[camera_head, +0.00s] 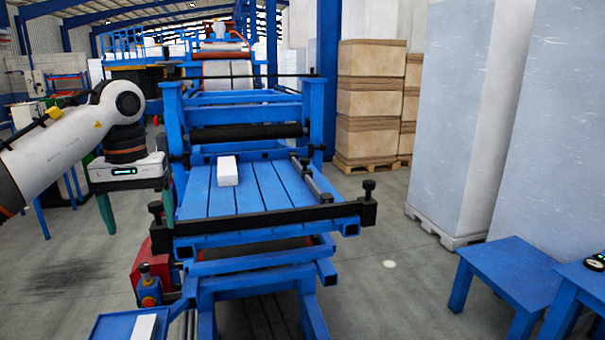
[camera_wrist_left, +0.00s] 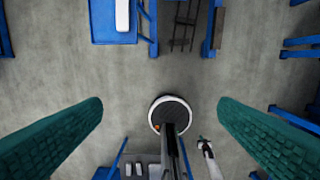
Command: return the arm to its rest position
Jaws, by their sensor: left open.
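My left arm comes in from the left in the head view, and its gripper (camera_head: 137,210) hangs with green fingers pointing down, beside the left side of the blue machine (camera_head: 250,190). The gripper is open and empty.
A white block (camera_head: 228,171) lies on the machine's blue slatted bed. Another white block (camera_head: 144,327) lies on a low blue table (camera_head: 113,326) at the bottom. Blue tables (camera_head: 513,270) stand at the right. Tall wrapped stacks (camera_head: 455,110) and brown boxes (camera_head: 370,100) stand behind. Grey floor lies clear between.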

